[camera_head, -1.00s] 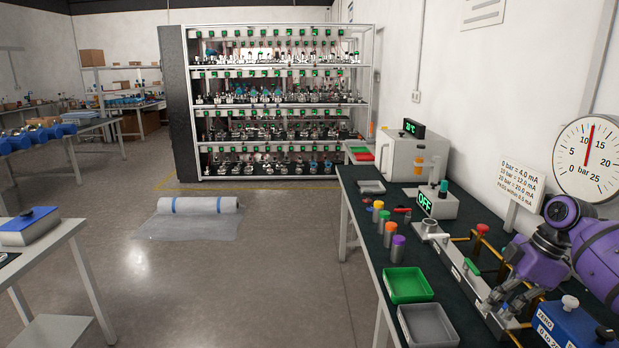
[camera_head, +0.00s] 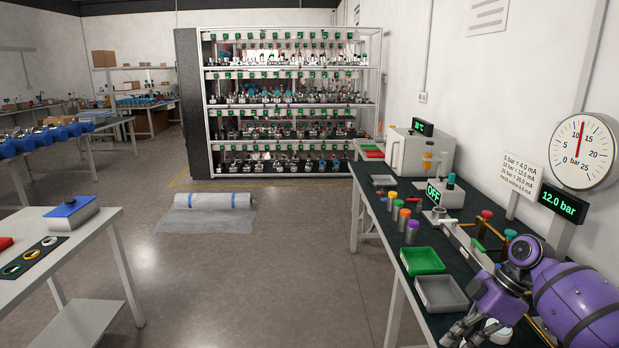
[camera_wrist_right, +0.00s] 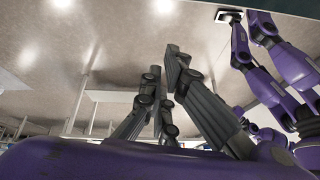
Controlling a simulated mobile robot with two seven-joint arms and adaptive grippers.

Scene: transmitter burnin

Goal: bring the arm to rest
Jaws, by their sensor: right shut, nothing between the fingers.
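My right arm comes in at the lower right in the head view. Its gripper (camera_head: 462,332) points down and left by the bench's near edge, in front of the grey tray. The gripper is shut with nothing in it. In the right wrist view its grey fingers (camera_wrist_right: 168,75) lie close together against the floor, holding nothing. My left gripper does not show in the head view. Purple arm links show at the right of the wrist view, but no left gripper can be made out there.
The dark-topped bench (camera_head: 391,233) carries a green tray (camera_head: 421,261), a grey tray (camera_head: 441,293), several coloured-top cylinders (camera_head: 412,231) and an OFF box (camera_head: 447,196). A 12.0 bar display (camera_head: 563,204) stands below the gauge (camera_head: 584,151). Open floor lies left of the bench.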

